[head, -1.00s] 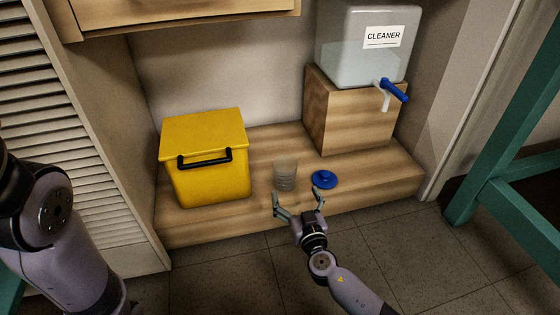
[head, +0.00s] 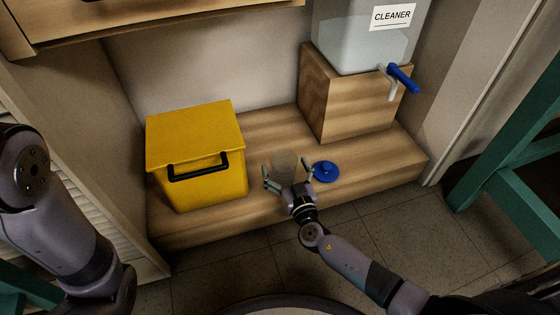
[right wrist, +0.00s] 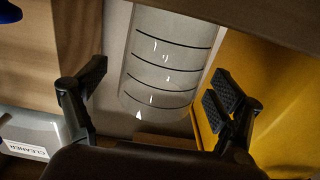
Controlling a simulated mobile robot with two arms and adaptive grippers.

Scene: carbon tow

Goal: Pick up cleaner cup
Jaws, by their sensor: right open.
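The clear cup (head: 284,162) with dark ring lines stands on the wooden shelf step (head: 390,165), between the yellow box and the blue lid (head: 326,171). My right gripper (head: 287,171) is open, one finger to each side of the cup's front. In the right wrist view the cup (right wrist: 165,60) shows between the spread fingers (right wrist: 155,88), with gaps on both sides. It is not gripped. My left arm shows at the left edge of the head view, but its gripper is out of the picture.
A yellow box (head: 195,135) with a black handle stands left of the cup. A cleaner tank (head: 360,40) with a blue-levered tap (head: 403,79) sits on a wooden block (head: 350,105) at the back right. A teal frame (head: 515,155) stands at the right.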

